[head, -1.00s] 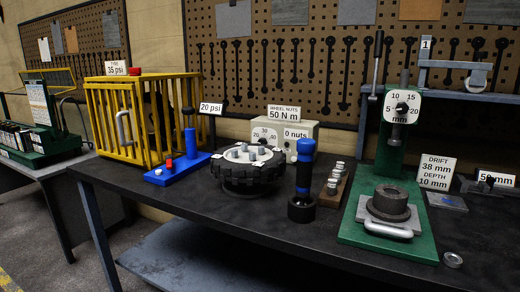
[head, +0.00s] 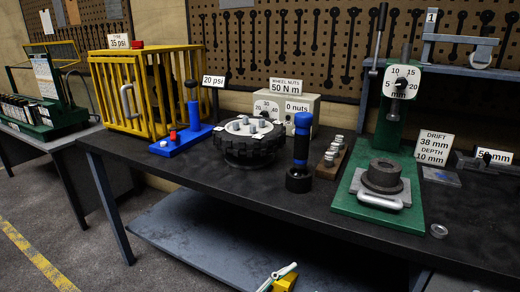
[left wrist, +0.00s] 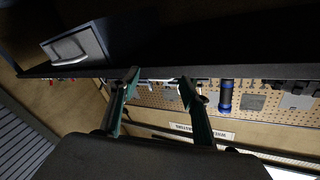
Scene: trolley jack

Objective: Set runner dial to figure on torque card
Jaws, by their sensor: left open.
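The torque card (head: 287,86) reads "WHEEL NUTS 50 N m" and stands on a pale box at the back of the bench. The box front has a white dial face (head: 266,107) marked 20, 30 and 40; where its pointer stands is too small to tell. A "0 nuts" plate (head: 296,106) is beside it. A blue and black upright tool (head: 301,152), perhaps the runner, stands in front of the box. My left gripper (left wrist: 157,80) is open and empty in the left wrist view, near a dark edge. My right gripper is not in view.
A black tyre-like wheel (head: 248,145) and a blue stand (head: 180,141) lie left of the blue tool. A nut rack (head: 329,161) and green press (head: 350,205) are right. A white and yellow piece (head: 285,277), unclear, shows below the bench's front edge. The front bench strip is clear.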

